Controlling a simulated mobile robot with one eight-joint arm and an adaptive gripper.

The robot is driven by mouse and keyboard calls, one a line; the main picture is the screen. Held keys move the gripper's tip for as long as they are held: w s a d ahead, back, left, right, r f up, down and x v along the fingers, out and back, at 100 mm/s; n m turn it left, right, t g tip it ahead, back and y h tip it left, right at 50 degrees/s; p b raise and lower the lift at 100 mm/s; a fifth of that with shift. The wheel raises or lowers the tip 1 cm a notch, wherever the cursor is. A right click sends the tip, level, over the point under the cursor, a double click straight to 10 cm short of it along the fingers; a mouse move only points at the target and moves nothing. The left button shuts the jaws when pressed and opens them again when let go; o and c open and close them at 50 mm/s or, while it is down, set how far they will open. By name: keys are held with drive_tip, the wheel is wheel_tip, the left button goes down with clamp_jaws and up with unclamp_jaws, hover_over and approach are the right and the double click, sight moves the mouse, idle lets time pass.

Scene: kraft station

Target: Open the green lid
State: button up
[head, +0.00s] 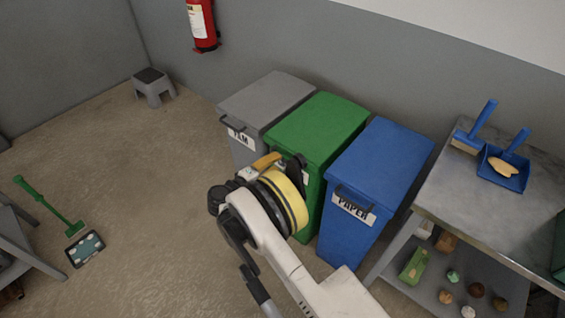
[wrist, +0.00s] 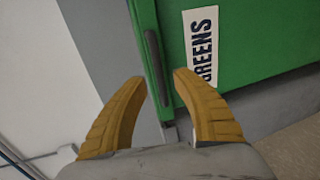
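The green lid (head: 316,127) lies closed on the middle bin of three in the head view. In the wrist view the green front (wrist: 240,45) fills the upper right, with a white GREENS label (wrist: 203,45). A dark bar handle (wrist: 153,62) runs along its edge. My gripper (wrist: 158,79) is open and its two yellow-orange fingers point at the handle, whose near end shows between the fingertips. I cannot tell whether they touch it. In the head view my gripper (head: 276,164) is at the lid's front edge, and my arm hides much of the bin's front.
A grey bin (head: 268,98) stands left of the green one, a blue PAPER bin (head: 380,160) close on its right. A metal table (head: 465,195) with a blue brush and dustpan is at right. A grey stool (head: 153,88) stands far left. The floor at left centre is clear.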

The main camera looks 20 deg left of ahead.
sight(282, 159)
drive_tip(key=shift+b+x, duration=0.5)
drive_tip(key=shift+x, duration=1.5)
drive_tip(key=shift+r, duration=0.1)
